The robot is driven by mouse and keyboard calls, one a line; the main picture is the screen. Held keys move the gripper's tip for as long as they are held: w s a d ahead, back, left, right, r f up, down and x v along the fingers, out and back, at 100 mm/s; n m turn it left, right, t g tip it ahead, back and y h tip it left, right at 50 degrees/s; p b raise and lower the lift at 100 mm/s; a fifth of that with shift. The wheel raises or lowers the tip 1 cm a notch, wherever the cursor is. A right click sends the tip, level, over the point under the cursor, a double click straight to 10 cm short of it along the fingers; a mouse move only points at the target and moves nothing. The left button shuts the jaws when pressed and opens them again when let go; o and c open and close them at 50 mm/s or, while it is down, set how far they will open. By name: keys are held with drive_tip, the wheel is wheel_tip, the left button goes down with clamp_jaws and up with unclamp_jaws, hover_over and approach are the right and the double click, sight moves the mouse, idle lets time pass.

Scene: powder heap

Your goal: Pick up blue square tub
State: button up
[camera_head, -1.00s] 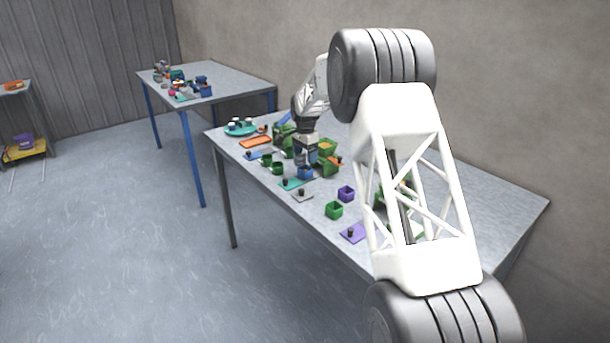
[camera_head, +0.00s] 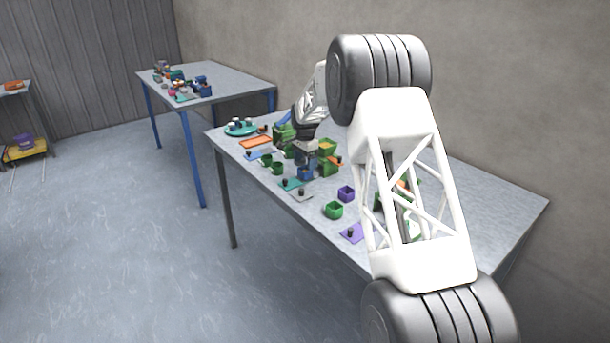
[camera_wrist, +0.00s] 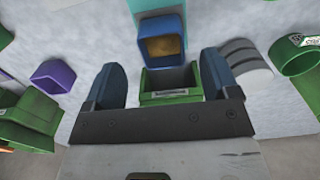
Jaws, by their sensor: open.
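The blue square tub (camera_wrist: 150,25) is in the upper middle of the wrist view, with brown matter inside. In the head view the blue tub (camera_head: 305,174) stands on the table near its front edge, just below my gripper (camera_head: 308,158). In the wrist view my gripper (camera_wrist: 161,66) is open, with one dark blue finger on each side. The tub lies ahead of the gap between the fingers, and I see no contact. A green bin (camera_wrist: 172,97) with a label shows between the fingers, partly hidden by the gripper body.
A purple tub (camera_wrist: 52,77) and a green cup (camera_wrist: 296,56) lie to either side in the wrist view. A pale ribbed object (camera_wrist: 248,62) is right of the right finger. Green bins (camera_head: 328,165) stand close by. A second table (camera_head: 225,78) stands behind.

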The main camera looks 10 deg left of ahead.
sight(305, 170)
drive_tip(key=shift+w+f, duration=0.15)
drive_tip(key=shift+f, duration=2.35)
drive_tip(key=shift+c, duration=0.5)
drive_tip(key=c, duration=1)
drive_tip(key=shift+r, duration=0.1)
drive_tip(key=shift+r, duration=1.75)
drive_tip(key=s+d, duration=0.1)
drive_tip(key=s, duration=0.4)
drive_tip(key=s+d+r, duration=0.1)
drive_tip(key=s+d, duration=0.1)
drive_tip(key=s, duration=0.3)
drive_tip(key=s+d, duration=0.1)
drive_tip(key=s, duration=0.4)
drive_tip(key=shift+s+d+r, duration=0.15)
drive_tip(key=shift+d, duration=0.2)
